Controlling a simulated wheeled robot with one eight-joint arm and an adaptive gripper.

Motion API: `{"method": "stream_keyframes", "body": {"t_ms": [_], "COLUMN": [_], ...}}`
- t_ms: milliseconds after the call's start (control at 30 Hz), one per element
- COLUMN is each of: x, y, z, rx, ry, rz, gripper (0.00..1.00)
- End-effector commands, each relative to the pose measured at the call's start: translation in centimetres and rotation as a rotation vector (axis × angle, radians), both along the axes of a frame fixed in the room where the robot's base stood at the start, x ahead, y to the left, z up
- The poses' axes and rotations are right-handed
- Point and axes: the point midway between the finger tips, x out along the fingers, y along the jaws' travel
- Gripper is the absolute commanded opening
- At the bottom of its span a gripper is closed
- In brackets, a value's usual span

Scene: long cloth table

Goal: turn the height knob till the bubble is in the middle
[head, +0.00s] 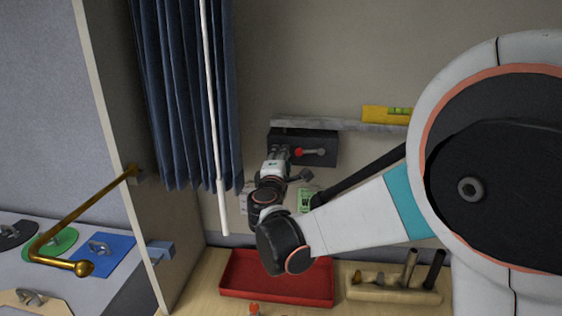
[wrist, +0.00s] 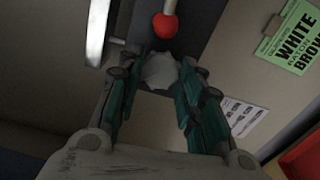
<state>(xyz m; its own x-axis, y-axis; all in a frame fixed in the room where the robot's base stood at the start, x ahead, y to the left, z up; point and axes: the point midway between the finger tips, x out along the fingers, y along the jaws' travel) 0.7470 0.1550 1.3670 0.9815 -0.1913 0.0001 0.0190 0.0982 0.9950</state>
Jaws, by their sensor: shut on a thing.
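A yellow spirit level (head: 375,113) with a green vial (head: 399,111) rests on a grey bar on the back wall. The vial is too small to tell where the bubble sits. Below the bar is a dark box (head: 322,143) with a red-balled lever (head: 298,152); the red ball (wrist: 165,25) also shows in the wrist view. My gripper (head: 279,154) is at the left part of this box. In the wrist view its teal-padded fingers (wrist: 160,85) are shut on a pale, faceted knob (wrist: 159,68), with its lower part hidden between them.
A red tray (head: 240,293) and a wooden holder (head: 393,292) with upright pegs stand on the table below. A blue curtain (head: 180,95) and white rod (head: 212,110) hang left of the arm. A brass handle (head: 85,211) sticks out further left.

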Motion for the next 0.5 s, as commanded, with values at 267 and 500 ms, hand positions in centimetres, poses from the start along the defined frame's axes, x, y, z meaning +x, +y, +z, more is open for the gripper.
{"method": "stream_keyframes", "body": {"t_ms": [267,500], "x": [-0.11,-0.12], "y": [-0.1,-0.1], "z": [-0.15,-0.17], "rx": [0.019,0.018], "ry": [-0.002,-0.002], "rz": [-0.002,-0.002], "gripper": [0.1,0.41]}}
